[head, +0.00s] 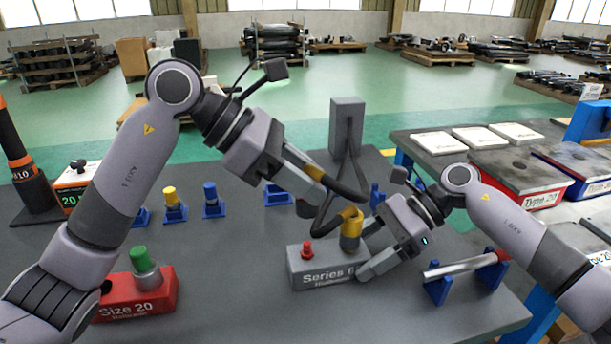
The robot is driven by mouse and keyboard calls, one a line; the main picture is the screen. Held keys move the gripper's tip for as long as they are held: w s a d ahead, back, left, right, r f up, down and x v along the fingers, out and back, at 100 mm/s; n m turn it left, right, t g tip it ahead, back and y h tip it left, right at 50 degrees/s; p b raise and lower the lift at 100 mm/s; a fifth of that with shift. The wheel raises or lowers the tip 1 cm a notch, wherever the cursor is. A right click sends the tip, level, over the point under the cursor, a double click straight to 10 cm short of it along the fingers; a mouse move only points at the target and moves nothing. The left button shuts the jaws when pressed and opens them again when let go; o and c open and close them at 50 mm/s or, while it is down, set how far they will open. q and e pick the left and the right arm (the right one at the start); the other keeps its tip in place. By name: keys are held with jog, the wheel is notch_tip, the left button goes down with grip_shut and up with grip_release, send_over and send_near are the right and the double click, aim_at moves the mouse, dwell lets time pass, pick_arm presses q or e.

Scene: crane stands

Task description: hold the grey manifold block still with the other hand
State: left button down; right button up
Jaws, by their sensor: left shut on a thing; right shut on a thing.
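The grey manifold block (314,279), lettered "Series 6" with the rest covered, sits on the dark table in the middle. A red plug (307,249) and a yellow-topped fitting (350,232) stand on it. My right gripper (369,262) is low at the block's right end and is shut on it; the fingers hide that end. My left gripper (311,178) is higher, above and behind the block, and is shut on a dark hose (345,189) near an orange-banded part. The hose's contact with the fitting is hard to tell.
A grey post (347,125) stands behind the block. A red "Size 20" block (139,294) with a green top is at front left. A metal rod (466,264) lies on blue stands at right. Small blue holders (213,202) stand behind. The front middle table is clear.

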pick_arm(q)
jog(key=shift+r, duration=0.1)
dwell(0.6)
jog(key=m+g, duration=0.1)
jog(key=r+m+g, duration=0.1)
jog(key=shift+w+m, duration=0.1)
jog(key=shift+m, duration=0.2)
send_over(305, 242)
notch_tip(305, 242, down, 6)
jog(key=shift+f, duration=1.55)
pick_arm(e)
jog(key=shift+r, duration=0.1)
pick_arm(q)
jog(key=c, duration=0.7)
grip_release()
jog(key=shift+o, duration=0.2)
jog(key=shift+r, duration=0.1)
jog(key=shift+v, duration=2.45)
jog(key=shift+w, duration=0.1)
